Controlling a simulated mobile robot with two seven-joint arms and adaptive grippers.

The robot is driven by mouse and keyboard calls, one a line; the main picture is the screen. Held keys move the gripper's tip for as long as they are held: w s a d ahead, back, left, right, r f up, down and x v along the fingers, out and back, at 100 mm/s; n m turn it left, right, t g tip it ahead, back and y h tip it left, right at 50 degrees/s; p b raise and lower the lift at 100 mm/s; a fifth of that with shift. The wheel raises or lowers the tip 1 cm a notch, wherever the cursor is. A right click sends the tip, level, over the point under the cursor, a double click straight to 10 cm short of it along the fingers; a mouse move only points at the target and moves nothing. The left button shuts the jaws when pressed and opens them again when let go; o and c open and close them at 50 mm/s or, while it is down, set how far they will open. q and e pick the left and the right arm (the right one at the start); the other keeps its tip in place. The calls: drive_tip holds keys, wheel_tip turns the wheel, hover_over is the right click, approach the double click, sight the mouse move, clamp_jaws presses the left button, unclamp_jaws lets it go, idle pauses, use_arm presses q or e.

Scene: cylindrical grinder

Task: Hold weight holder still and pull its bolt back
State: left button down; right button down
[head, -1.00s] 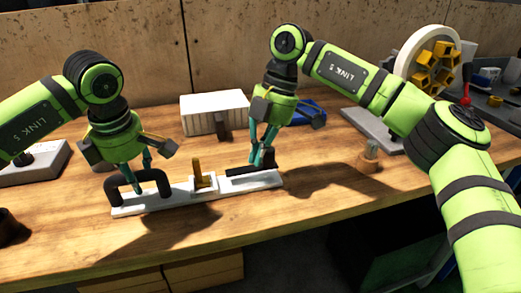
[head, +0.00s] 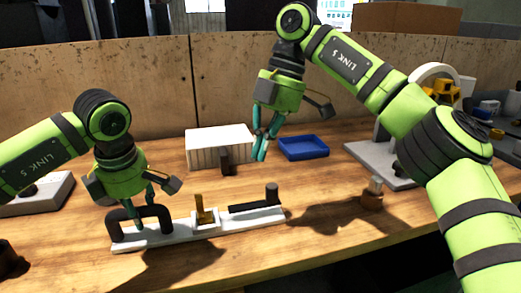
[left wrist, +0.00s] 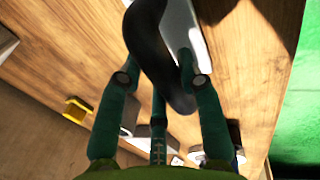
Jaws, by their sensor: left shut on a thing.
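The weight holder (head: 160,234) is a long white bar lying on the wooden bench, with a black arched handle (head: 145,212) at its left end and a small brass upright piece (head: 203,210) mid-length. Its bolt (head: 250,205) is a dark rod along the right part, with an upright knob at the right end, apart from the brass piece. My left gripper (head: 138,226) is shut on the black handle, which also shows between the fingers in the left wrist view (left wrist: 160,60). My right gripper (head: 261,157) hangs empty above and behind the bolt, touching nothing; its finger gap is unclear.
A white ribbed box (head: 218,148) and a blue tray (head: 303,147) stand behind the holder. A small wooden cup with a pin (head: 372,196) is to the right. A grey-based machine with a wheel (head: 378,160) is farther right.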

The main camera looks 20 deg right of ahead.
use_arm(q)
drive_tip(key=c, duration=0.7)
unclamp_jaws()
drive_tip(key=shift+d, duration=0.1)
drive_tip(key=shift+c, duration=0.2)
wheel_tip(320, 180, up, 12)
drive_tip(key=s, duration=0.2)
drive_tip(key=shift+s+f, duration=0.15)
